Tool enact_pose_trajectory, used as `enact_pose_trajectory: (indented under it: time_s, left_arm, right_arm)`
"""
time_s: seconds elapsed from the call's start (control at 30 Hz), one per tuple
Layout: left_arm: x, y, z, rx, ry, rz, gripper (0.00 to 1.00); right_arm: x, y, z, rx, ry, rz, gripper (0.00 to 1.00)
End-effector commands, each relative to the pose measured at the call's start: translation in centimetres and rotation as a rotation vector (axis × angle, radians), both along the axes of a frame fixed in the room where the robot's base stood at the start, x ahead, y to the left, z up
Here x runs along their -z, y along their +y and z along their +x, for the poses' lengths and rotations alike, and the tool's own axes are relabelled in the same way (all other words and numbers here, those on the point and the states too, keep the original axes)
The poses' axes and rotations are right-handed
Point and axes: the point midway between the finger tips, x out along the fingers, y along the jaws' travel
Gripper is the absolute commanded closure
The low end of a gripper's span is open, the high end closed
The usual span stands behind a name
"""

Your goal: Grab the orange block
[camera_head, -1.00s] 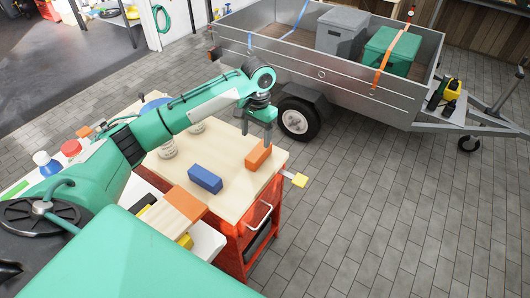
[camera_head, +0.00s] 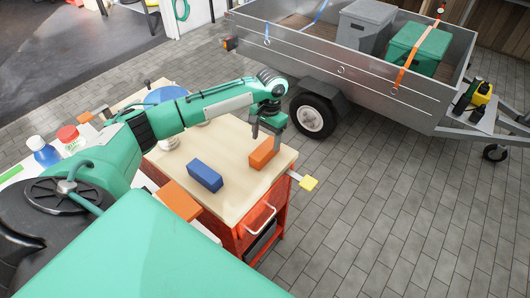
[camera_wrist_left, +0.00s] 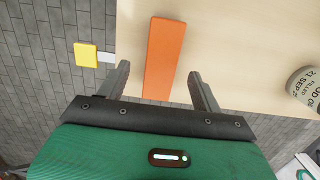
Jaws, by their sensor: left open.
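The orange block (camera_head: 263,152) lies on the light wooden top of the workbench, near its right edge. My left gripper (camera_head: 267,133) is open and just above the block, pointing down. In the left wrist view the orange block (camera_wrist_left: 164,55) runs lengthwise between the two open fingers (camera_wrist_left: 159,74), with a gap on both sides. The gap looks smaller on the left finger's far side than I can measure. My right gripper is not in view.
A blue block (camera_head: 206,175) lies left of the orange one. Another orange piece (camera_head: 182,200) is at the bench's lower left. A yellow tab (camera_head: 309,183) sticks out past the right edge. A labelled can (camera_wrist_left: 304,85) stands to the right in the wrist view. A trailer (camera_head: 380,85) stands behind.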

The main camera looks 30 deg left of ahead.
Motion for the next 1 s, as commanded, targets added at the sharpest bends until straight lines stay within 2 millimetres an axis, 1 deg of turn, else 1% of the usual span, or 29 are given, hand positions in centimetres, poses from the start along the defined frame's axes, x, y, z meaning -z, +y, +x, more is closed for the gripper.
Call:
enact_pose_trajectory:
  time_s: [0.07,0.2,0.33,0.43,0.63,0.67,0.7,0.77,0.9,0.93,1.0]
  left_arm:
    - [0.7,0.1,0.0,-0.001,0.002,0.000,0.33]
    - [2.8,0.2,0.0,-0.001,0.004,0.000,0.33]
    - [4.5,0.3,-0.2,0.001,0.002,0.000,0.33]
    - [5.1,0.3,-0.2,0.000,0.000,0.000,0.33]
    - [5.2,0.3,-0.2,0.001,0.000,0.000,0.33]
    - [5.2,0.3,-0.2,0.001,0.000,0.000,0.35]
    - [5.2,0.3,-0.2,0.001,0.000,0.000,0.43]
    - [5.2,0.3,-0.2,0.001,0.000,0.000,0.55]
    - [5.2,0.3,-0.2,0.001,0.000,0.000,0.82]
    - [5.2,0.3,-0.2,0.001,0.000,0.000,0.86]
    - [5.1,0.3,-0.2,0.001,-0.001,0.000,0.86]
  right_arm:
    - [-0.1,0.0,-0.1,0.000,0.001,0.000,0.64]
    - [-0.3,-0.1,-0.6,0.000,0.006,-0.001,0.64]
    - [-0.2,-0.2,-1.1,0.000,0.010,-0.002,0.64]
    - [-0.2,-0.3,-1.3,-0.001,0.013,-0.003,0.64]
    - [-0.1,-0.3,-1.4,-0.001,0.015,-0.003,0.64]
    - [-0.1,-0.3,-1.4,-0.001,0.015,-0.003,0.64]
    - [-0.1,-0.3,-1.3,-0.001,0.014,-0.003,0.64]
    - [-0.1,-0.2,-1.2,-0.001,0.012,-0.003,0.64]
    - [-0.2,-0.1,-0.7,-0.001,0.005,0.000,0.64]
    - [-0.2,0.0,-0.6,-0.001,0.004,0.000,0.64]
    - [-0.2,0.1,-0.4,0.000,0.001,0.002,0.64]
